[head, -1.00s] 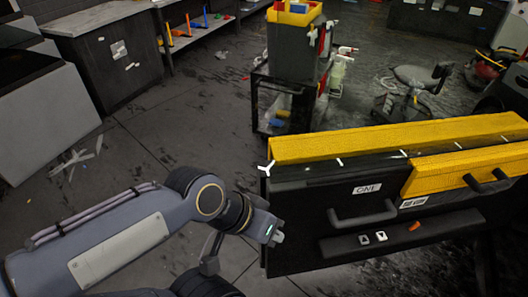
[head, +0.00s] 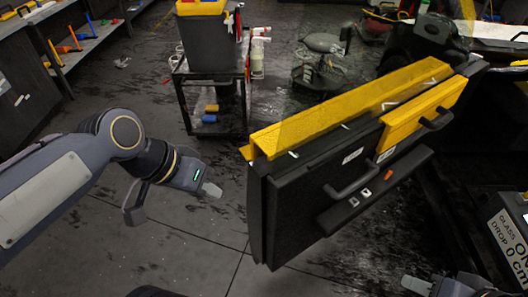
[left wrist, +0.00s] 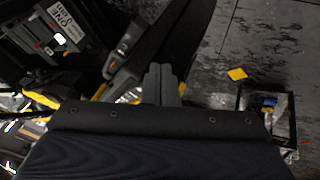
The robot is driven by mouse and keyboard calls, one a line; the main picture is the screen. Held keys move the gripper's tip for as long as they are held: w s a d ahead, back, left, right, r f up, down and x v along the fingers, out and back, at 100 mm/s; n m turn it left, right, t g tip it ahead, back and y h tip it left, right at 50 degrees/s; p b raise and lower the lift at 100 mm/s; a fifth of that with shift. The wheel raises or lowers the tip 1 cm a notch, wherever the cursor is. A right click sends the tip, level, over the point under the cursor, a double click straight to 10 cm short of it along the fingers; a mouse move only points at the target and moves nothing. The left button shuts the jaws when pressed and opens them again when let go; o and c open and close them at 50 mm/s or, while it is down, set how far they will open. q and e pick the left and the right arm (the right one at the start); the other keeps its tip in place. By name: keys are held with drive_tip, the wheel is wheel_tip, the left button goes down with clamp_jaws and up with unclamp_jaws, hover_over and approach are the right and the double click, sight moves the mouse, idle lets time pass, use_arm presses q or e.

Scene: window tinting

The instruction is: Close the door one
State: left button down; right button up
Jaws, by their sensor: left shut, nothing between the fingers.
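Door one (head: 290,215) is a black panel with a yellow padded top edge, in the middle right of the head view. It stands at an angle, its near-left end free over the floor and its far end towards the dark bodywork at right.
A black cart (head: 212,90) with a grey and yellow bin stands behind the door. A stool (head: 325,45) is at the back. A sign (head: 512,240) is at the right edge.

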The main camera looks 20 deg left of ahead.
use_arm(q)
drive_tip(key=w+d+r+m+g+h, duration=0.1)
drive_tip(key=w+r+m, duration=0.15)
drive_tip(key=w, duration=0.25)
drive_tip(key=w+d+r+m+g, duration=0.1)
drive_tip(key=w+d+m+g, duration=0.15)
drive_tip(key=w, duration=0.25)
drive_tip(key=w+d+r+m+g+h, duration=0.1)
drive_tip(key=w+r+m, duration=0.15)
drive_tip(key=w, duration=0.35)
drive_tip(key=shift+t, duration=0.25)
drive_tip(key=x, duration=0.3)
drive_tip(key=b+x, duration=0.1)
drive_tip(key=x, duration=0.6)
drive_tip(key=shift+s+a+f, duration=0.2)
drive_tip(key=shift+s, duration=0.05)
